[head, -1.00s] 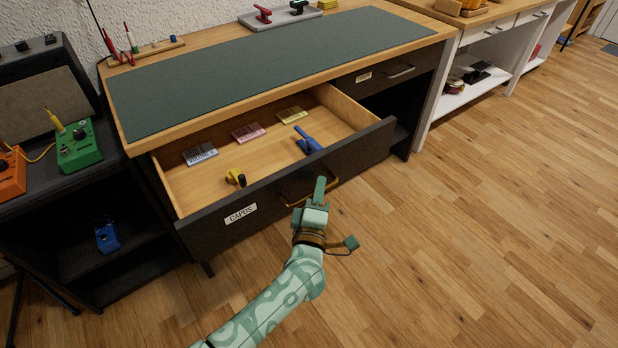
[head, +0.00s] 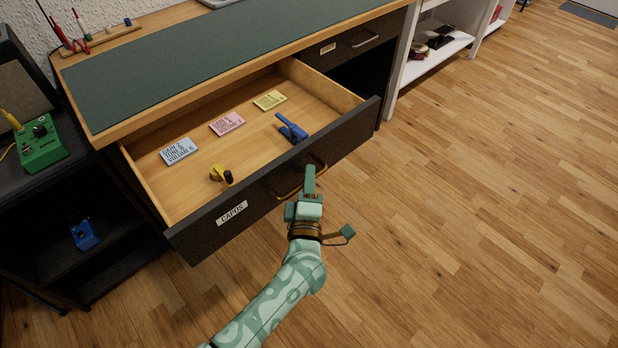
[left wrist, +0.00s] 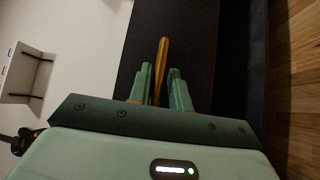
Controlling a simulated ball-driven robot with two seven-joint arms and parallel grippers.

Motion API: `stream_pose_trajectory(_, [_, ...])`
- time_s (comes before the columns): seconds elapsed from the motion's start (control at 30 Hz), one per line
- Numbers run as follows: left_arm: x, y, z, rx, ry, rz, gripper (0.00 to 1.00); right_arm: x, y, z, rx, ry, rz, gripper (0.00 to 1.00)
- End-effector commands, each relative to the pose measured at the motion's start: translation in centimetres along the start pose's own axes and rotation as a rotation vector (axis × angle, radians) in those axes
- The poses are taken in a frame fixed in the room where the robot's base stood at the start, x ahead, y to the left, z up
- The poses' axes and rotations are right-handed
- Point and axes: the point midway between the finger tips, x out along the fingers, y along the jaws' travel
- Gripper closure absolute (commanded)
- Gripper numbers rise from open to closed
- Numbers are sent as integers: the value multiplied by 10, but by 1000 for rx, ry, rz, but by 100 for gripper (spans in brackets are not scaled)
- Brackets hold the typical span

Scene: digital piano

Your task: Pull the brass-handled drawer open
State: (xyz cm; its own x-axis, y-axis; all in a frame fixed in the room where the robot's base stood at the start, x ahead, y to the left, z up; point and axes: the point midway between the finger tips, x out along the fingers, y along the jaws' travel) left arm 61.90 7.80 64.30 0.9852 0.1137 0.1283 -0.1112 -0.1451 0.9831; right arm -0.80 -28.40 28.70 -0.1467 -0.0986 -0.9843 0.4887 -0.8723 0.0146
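The drawer with the brass handle stands well open; its dark front (head: 345,144) carries a CAPOS label. The curved brass handle (head: 288,195) is partly hidden behind my left gripper (head: 309,180). In the left wrist view the brass handle (left wrist: 161,62) runs between the two green fingers of my left gripper (left wrist: 160,85), which is shut on it. Inside the drawer lie a blue capo (head: 291,129), a yellow and black capo (head: 221,175), and blue, pink and yellow cards. My right gripper is not in view.
The desk (head: 190,65) with a green mat stands above the drawer. A second, closed drawer (head: 352,45) with a silver handle is at right. A dark shelf with a green pedal (head: 40,143) and a blue pedal (head: 84,234) stands at left. The wooden floor (head: 470,220) is clear.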

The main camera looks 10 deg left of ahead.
Motion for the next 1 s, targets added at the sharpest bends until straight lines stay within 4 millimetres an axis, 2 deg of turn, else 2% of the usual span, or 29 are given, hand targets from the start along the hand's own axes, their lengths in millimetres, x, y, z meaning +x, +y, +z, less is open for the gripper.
stream_pose_trajectory(0.3, [-5, 2, 0, 0, 0, 2, 80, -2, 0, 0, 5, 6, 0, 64])
stream_pose_trajectory(0.37, [-12, 3, 0, 0, 0, 2, 80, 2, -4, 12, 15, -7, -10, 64])
stream_pose_trajectory(0.47, [-30, 5, 0, 0, -1, 3, 80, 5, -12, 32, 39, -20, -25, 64])
stream_pose_trajectory(0.57, [-58, 6, 0, -1, -2, 3, 80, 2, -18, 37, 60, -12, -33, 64])
stream_pose_trajectory(0.8, [-123, 3, -1, 0, -1, 1, 80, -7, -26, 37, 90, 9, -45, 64])
stream_pose_trajectory(1.0, [-155, 1, 0, 1, 0, 0, 80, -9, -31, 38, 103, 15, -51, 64])
